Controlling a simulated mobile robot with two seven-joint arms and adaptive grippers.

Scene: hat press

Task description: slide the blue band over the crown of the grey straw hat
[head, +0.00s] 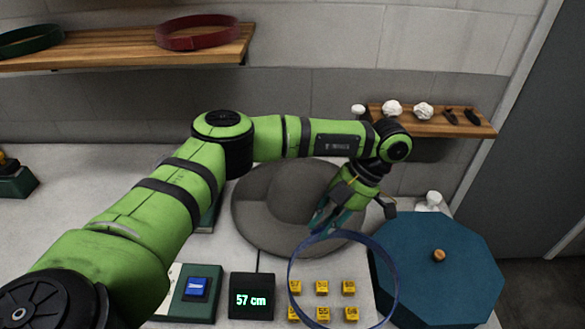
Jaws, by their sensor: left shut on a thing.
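The grey straw hat (280,195) lies on the pale worktop in the middle, its round crown up and its wide brim around it. My left arm passes over its back edge. My left gripper (330,218) is shut on the far rim of the blue band (380,248). The band is a thin open hoop, seen in front and to the right of the hat, apart from the crown. It looks tilted, and its near edge reaches the picture's bottom. How high the band hangs above the table cannot be told. My right gripper is not in view.
A display reading 57 cm (251,297) and a blue-buttoned box (197,290) stand front centre. Wall shelves (110,50) hold a red band (197,32) and a green one.

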